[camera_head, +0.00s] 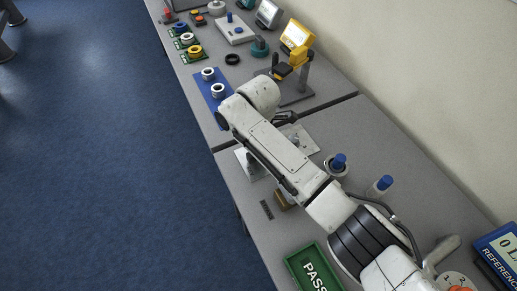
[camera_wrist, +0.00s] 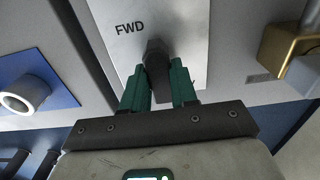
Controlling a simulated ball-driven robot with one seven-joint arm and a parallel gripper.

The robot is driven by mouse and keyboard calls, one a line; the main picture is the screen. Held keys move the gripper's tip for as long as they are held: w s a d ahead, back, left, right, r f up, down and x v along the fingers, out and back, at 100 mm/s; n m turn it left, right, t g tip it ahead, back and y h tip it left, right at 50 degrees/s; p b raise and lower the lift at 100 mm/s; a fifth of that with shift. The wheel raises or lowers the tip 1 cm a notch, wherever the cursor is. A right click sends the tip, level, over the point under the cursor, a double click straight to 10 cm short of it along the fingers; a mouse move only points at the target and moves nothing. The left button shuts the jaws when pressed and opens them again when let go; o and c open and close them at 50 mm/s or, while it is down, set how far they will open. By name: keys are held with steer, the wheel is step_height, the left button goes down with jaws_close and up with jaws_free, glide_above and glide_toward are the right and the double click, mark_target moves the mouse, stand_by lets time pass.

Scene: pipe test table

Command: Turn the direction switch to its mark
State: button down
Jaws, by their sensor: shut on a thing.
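The direction switch is a dark knob (camera_wrist: 156,47) on a pale plate (camera_wrist: 185,25) marked FWD at its upper left, in the wrist view. A second mark near the right finger is mostly hidden. My gripper (camera_wrist: 158,72) has its two green fingers on either side of the knob, shut on it. The knob's lower part and its pointer are hidden, so I cannot tell exactly where it points. In the head view my arm covers the gripper and the knob.
A brass block (camera_wrist: 287,45) stands right of the plate in the wrist view. A blue mat with white rings (camera_head: 205,92) lies beyond my arm. Blue-topped parts (camera_head: 338,163) and a green PASS tray (camera_head: 293,262) are close to it.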

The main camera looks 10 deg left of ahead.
steer(key=shift+s+d+f, duration=0.1)
steer(key=shift+f, duration=0.15)
steer(key=c, duration=0.9)
jaws_free()
steer(key=shift+r, duration=0.1)
step_height(320, 180, up, 11)
steer(key=shift+f+b, duration=0.1)
steer(key=shift+b, duration=0.4)
